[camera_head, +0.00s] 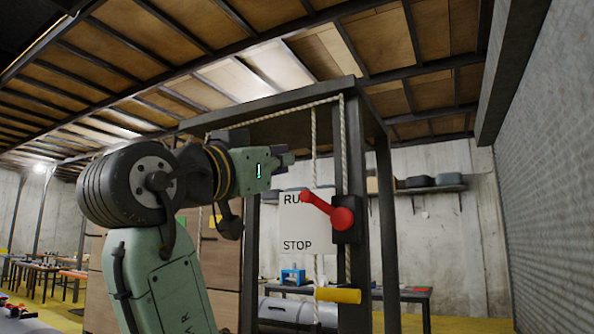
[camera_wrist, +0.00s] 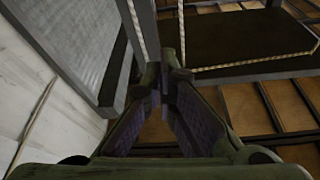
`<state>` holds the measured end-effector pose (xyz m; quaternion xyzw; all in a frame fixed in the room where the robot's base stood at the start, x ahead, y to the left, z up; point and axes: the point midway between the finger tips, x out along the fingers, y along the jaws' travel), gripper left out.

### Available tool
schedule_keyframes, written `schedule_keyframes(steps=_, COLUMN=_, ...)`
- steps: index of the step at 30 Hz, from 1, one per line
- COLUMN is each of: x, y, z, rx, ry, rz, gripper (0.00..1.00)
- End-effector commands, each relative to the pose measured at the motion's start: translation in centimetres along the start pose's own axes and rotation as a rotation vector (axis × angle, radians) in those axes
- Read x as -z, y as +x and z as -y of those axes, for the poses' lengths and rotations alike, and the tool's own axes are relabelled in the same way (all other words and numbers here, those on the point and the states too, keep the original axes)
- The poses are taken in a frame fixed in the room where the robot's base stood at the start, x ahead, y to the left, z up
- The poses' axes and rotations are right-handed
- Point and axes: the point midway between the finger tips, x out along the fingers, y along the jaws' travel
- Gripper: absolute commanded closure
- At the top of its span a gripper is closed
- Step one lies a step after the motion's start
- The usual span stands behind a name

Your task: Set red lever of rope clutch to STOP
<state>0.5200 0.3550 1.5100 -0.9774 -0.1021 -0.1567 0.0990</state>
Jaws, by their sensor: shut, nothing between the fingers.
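The red lever (camera_head: 325,208) of the rope clutch is mounted on a dark block (camera_head: 346,232) on a black post. Its arm points up and left from the round hub, with its end beside the RUN label. The white plate (camera_head: 296,232) behind it reads RUN, partly covered by the lever, at the top and STOP at the bottom. My gripper (camera_head: 289,159) is above and left of the lever's end, apart from it in the picture. In the wrist view its fingers (camera_wrist: 165,82) meet at the tips, with nothing between them. The lever is not visible in that view.
A pale rope (camera_head: 313,145) hangs down the black frame (camera_head: 352,150). A yellow cylinder (camera_head: 338,295) sticks out below the lever. A corrugated wall (camera_head: 550,180) stands at right, a shelf (camera_head: 430,190) behind. In the wrist view, rope (camera_wrist: 135,28) and frame are close by the fingers.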

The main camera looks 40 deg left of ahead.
Motion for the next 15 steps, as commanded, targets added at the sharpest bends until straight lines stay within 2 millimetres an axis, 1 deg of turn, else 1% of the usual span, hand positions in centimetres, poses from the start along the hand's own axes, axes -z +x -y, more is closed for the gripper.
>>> schedule_keyframes(steps=5, x=0.3, y=2.9, z=0.0, rx=-0.002, ry=-0.002, rz=0.003, gripper=1.0)
schedule_keyframes(steps=12, x=0.4, y=8.2, z=0.1, rx=-0.001, ry=-0.002, rz=0.003, gripper=1.0)
schedule_keyframes(steps=15, x=0.2, y=10.1, z=0.0, rx=-0.002, ry=-0.003, rz=0.004, gripper=1.0)
